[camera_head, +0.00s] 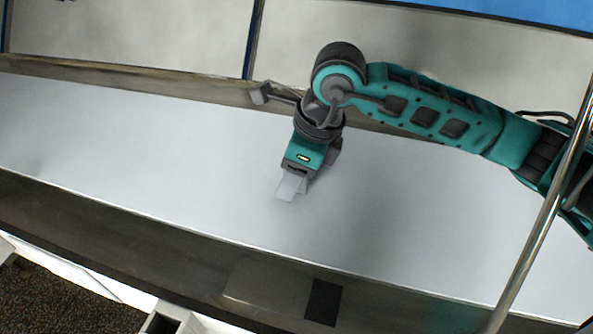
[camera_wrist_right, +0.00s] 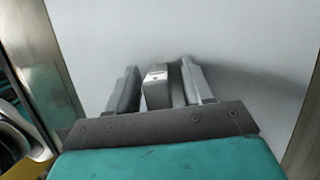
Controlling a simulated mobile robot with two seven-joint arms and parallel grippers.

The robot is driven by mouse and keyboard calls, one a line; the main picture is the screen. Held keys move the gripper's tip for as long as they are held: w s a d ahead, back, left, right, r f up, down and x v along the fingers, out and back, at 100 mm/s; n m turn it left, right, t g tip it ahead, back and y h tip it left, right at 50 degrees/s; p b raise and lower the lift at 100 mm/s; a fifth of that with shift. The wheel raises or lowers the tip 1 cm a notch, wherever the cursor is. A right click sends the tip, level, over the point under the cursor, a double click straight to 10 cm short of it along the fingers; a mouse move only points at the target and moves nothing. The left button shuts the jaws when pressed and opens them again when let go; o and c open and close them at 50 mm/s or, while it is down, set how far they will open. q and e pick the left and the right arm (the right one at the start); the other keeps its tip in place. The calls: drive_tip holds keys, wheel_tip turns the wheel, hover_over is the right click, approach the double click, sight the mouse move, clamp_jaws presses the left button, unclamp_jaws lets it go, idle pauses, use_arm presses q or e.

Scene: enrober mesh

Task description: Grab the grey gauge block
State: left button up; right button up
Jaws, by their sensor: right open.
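The grey gauge block (camera_wrist_right: 157,88) stands between the two fingers of my right gripper (camera_wrist_right: 159,88) in the right wrist view. The fingers are apart, one on each side of the block, with a narrow gap on each side. The lower part of the block is hidden behind the gripper's dark front plate. In the head view my right gripper (camera_head: 291,187) points down at the pale surface, and I cannot tell the block from the fingers there. My left gripper is not in view.
The long pale work surface (camera_head: 150,150) is bare around the gripper. A raised brown-grey edge (camera_head: 130,82) runs along its far side, and a metal rail (camera_head: 160,248) runs along the near side. A shiny upright pole (camera_head: 540,225) stands at the right.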

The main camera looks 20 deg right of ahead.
drive_tip(key=shift+c, duration=0.4)
clamp_jaws()
